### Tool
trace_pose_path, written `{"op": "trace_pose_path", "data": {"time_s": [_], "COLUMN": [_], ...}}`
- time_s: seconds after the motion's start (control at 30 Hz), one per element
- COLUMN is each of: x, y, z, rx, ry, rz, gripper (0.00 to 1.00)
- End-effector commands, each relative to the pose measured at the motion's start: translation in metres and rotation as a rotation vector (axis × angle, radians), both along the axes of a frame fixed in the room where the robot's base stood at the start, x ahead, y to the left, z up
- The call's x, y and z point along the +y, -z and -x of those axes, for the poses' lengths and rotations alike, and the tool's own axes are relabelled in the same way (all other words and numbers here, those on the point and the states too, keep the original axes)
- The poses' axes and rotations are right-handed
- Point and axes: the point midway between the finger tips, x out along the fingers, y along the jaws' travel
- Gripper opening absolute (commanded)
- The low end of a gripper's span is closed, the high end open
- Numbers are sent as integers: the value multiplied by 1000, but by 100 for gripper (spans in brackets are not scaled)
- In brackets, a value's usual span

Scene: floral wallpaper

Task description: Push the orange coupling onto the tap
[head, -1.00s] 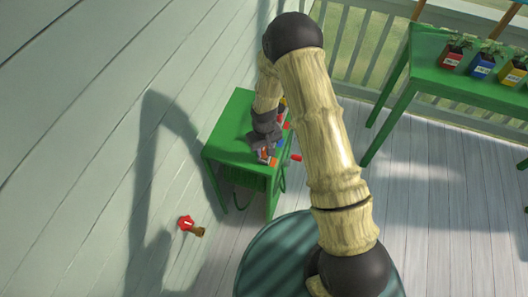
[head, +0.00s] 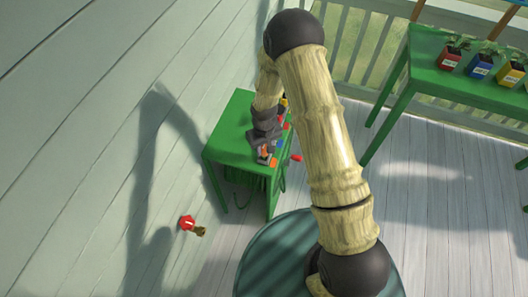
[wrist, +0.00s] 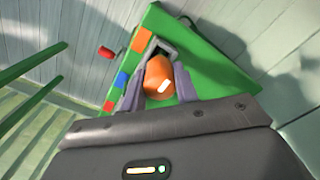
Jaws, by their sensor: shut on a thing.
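The orange coupling (wrist: 157,78) sits between the two fingers of my gripper (wrist: 158,84) in the wrist view, and the fingers are shut on it. In the head view my gripper (head: 265,140) is over the small green table (head: 233,128), and the coupling is small and partly covered there. The tap (head: 187,222) has a red handle and a brass spout; it sticks out of the wall low at the left, well apart from my gripper. The tap does not show clearly in the wrist view.
Red, blue and orange items (wrist: 122,80) lie along the table's edge, and a red-ended item (head: 296,158) sticks out beside it. A longer green table (head: 425,75) with potted plants stands at the right. The grey-green wall (head: 70,130) rises at the left. The plank floor between is clear.

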Motion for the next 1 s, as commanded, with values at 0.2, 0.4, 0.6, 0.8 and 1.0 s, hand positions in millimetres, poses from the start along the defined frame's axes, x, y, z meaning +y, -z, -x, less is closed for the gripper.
{"op": "trace_pose_path", "data": {"time_s": [0.2, 0.4, 0.6, 0.8, 1.0], "x": [0, 0, 0, 0, 0], "y": [-13, -23, -32, -37, -36], "z": [0, 0, 0, 0, 0], "rx": [-1, 0, 0, 1, 0], "ry": [0, 0, 0, 0, 0], "rz": [0, 0, 0, 0, 0], "gripper": [6, 6, 6, 6, 6]}}
